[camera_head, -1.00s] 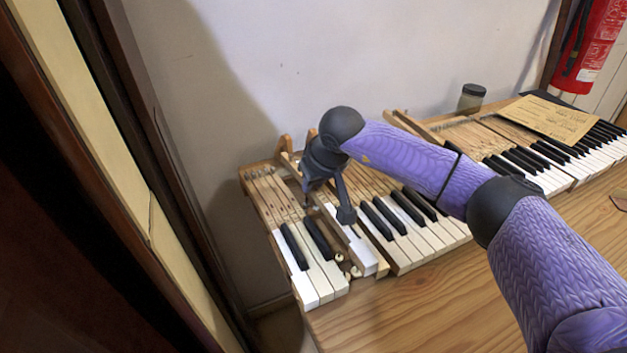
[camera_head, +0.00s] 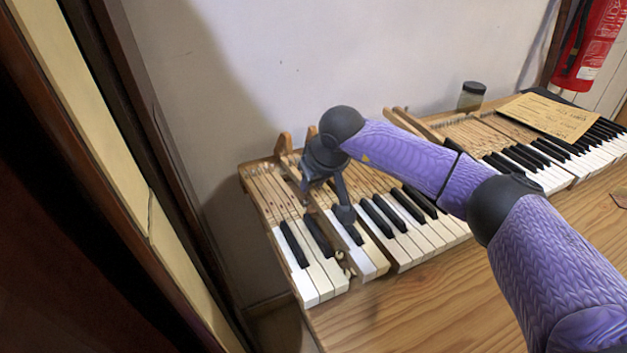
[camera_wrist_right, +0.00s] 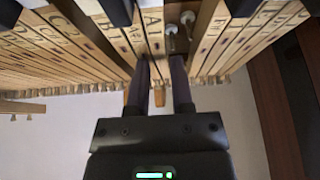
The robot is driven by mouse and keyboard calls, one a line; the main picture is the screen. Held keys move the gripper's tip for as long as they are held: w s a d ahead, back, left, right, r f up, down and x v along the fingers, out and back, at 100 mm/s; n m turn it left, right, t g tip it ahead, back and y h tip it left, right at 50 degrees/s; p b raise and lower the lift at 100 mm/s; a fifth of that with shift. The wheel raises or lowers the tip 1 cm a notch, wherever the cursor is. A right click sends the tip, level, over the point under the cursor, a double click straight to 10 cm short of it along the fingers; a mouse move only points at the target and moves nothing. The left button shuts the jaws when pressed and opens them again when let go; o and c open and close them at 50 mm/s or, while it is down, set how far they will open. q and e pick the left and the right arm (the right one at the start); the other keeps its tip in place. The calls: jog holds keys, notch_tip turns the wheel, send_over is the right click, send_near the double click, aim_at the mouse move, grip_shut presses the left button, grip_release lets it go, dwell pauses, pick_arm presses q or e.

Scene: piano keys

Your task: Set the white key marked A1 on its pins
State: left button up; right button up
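The holes and pins under the key are hidden. My left gripper is not in view.
Beside the key is an open slot with round pins (camera_wrist_right: 178,32). A jar (camera_head: 471,97) and a paper sheet (camera_head: 548,117) are at the back right. The wooden table front (camera_head: 430,305) is clear.

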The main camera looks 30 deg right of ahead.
jog(key=shift+r+p, duration=0.75)
jog(key=shift+r, duration=0.4)
jog(key=shift+f, duration=0.1)
jog(key=shift+o, duration=0.6)
jog(key=o, duration=0.4)
jog(key=shift+o, duration=0.2)
jog(key=shift+r, duration=0.35)
notch_tip(320, 180, up, 5)
jog(key=p, duration=0.3)
jog(key=shift+f+p, duration=0.2)
jog(key=shift+p, duration=0.1)
jog(key=shift+f, duration=0.1)
